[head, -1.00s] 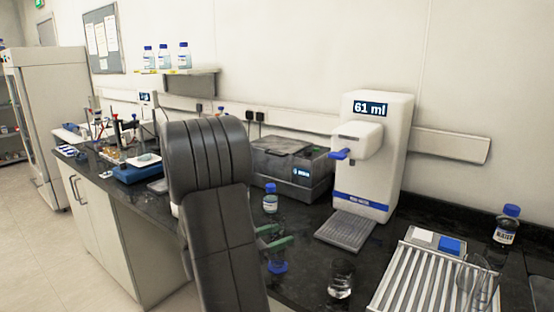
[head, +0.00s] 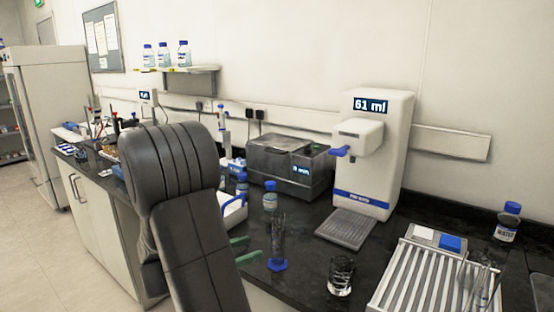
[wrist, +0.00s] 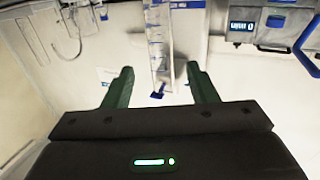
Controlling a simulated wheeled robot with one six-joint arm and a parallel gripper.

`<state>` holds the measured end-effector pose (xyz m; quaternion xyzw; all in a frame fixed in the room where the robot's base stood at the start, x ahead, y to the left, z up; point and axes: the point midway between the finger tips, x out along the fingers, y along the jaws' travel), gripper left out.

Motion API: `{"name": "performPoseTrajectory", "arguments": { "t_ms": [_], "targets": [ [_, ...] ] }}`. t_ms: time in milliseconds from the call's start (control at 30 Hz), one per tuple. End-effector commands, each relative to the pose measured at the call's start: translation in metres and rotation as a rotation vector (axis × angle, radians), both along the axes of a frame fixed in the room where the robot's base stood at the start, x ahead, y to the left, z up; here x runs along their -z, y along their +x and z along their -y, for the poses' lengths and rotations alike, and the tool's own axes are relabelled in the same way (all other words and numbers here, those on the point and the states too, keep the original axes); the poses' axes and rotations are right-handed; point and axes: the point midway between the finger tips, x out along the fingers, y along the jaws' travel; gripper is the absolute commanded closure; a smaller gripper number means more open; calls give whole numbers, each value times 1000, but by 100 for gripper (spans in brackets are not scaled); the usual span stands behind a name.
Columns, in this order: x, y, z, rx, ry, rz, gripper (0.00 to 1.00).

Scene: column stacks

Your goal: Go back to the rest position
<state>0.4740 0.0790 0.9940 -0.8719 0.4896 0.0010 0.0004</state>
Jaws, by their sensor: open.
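My gripper (head: 243,250) has green fingers, open and empty, at the bench's front edge in the head view. It is left of and apart from a clear measuring cylinder (head: 279,236) with a blue foot, which stands upright on the dark bench. In the wrist view my gripper (wrist: 164,85) shows both fingers spread wide. The cylinder (wrist: 157,45) shows beyond and between the fingertips, with nothing gripped. My dark arm hides part of the bench on the left.
A glass beaker (head: 341,275) stands right of the cylinder, and a blue-capped bottle (head: 270,197) behind it. A white dispenser (head: 368,165) reads 61 ml. A ribbed rack (head: 420,280) is at front right. Open floor (head: 50,240) lies at the left.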

Motion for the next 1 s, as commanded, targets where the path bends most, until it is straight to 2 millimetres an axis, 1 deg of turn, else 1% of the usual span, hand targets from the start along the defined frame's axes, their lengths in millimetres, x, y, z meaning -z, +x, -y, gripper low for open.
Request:
{"name": "performPoseTrajectory", "arguments": {
  "t_ms": [33,467,500,533,567,600,767,1000],
  "targets": [
    [-1,5,9,4,1,-1,48],
    [0,45,74,3,1,-1,48],
    [1,48,80,4,0,-1,48],
    [7,50,82,2,0,-2,48],
    [-7,49,80,-1,3,4,48],
    [-15,49,79,-1,4,6,48],
    [-43,48,79,-1,4,5,48],
    [-89,48,79,-1,4,6,48]
  ]
}}
